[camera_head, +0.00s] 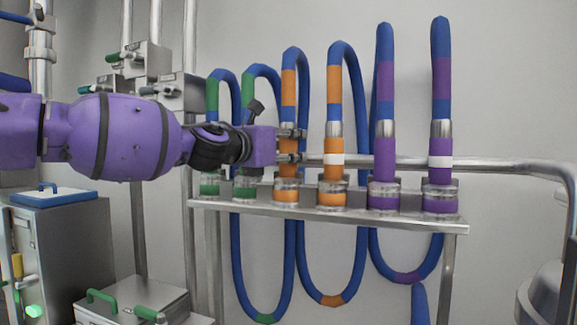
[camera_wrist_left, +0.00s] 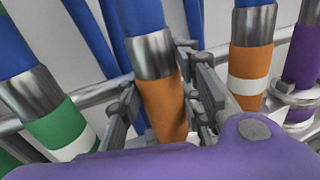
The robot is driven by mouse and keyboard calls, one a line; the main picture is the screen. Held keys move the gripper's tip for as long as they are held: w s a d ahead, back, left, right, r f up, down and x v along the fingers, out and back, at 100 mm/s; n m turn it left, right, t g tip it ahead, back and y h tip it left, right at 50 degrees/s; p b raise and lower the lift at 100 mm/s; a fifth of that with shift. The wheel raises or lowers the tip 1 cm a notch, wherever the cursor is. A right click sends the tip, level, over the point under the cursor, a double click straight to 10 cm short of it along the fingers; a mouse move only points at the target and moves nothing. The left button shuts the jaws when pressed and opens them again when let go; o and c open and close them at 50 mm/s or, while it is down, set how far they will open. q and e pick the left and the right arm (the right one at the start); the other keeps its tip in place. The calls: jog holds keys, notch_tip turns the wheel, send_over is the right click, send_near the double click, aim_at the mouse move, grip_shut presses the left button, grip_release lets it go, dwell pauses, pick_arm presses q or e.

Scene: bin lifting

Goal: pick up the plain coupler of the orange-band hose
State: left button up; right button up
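The plain orange coupler (camera_head: 288,167) stands upright in its metal socket on the rack, under a blue hose with an orange band. It is large in the middle of the left wrist view (camera_wrist_left: 162,103), below a metal collar. My left gripper (camera_head: 291,145) reaches in level from the left, with one finger on each side of this coupler. The fingers (camera_wrist_left: 163,100) lie close along its sides; whether both touch it is unclear. The other orange coupler (camera_head: 334,145), with a white band, stands just to the right. My right gripper is not in view.
Two green couplers (camera_head: 245,187) stand left of the plain orange one, partly behind my arm. A plain purple coupler (camera_head: 384,160) and a white-banded purple one (camera_head: 440,148) stand to the right. A horizontal pipe (camera_head: 500,163) runs behind. Hose loops hang below the rack (camera_head: 345,220).

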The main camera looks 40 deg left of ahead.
pick_arm(q)
grip_shut()
jog(key=shift+r, duration=0.1)
jog(key=shift+r, duration=0.5)
jog(key=s+d+r+p, duration=0.3)
jog(key=s+r+p, duration=0.2)
jog(key=s+r, duration=0.7)
jog(key=shift+s+d, duration=0.15)
jog(key=shift+s, duration=0.65)
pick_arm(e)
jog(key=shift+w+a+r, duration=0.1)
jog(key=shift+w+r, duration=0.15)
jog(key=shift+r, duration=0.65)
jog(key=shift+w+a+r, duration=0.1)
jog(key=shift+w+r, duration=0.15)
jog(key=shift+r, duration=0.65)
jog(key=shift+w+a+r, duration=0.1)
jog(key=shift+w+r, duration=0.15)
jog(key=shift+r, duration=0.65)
